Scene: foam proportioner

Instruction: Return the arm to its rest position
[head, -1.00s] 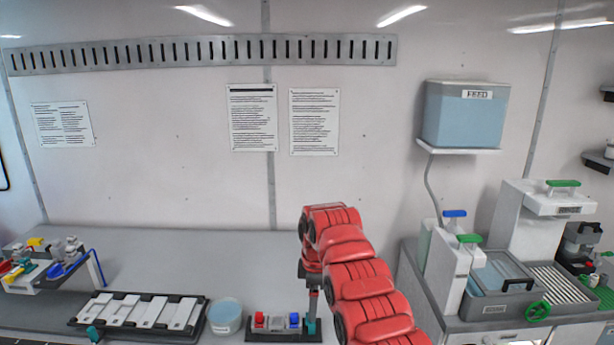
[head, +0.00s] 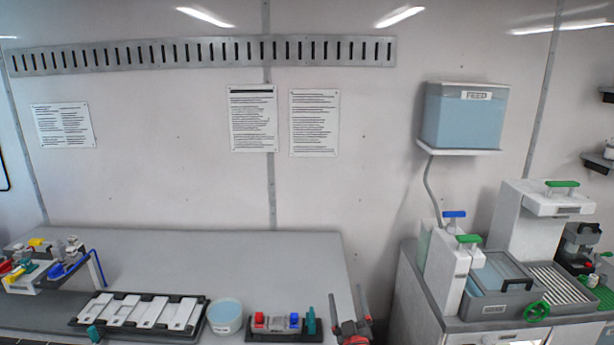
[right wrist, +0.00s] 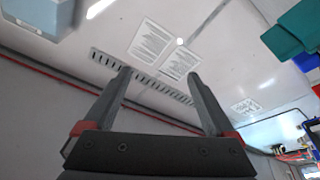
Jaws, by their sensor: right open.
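My right gripper (head: 348,305) is at the bottom of the head view, just right of the table's front right corner. Its two dark fingers point up and stand apart, with nothing between them. In the right wrist view the open fingers (right wrist: 160,100) point up toward the wall and ceiling, and the gap between them is empty. Most of my right arm is below the head view. My left gripper does not show.
The grey table (head: 220,255) holds a black tray with white plates (head: 145,312), a tub of blue liquid (head: 225,315) and a small block with red and blue parts (head: 280,325). A sink unit (head: 510,285) stands at right. The wall-mounted FEED tank (head: 464,118) hangs above.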

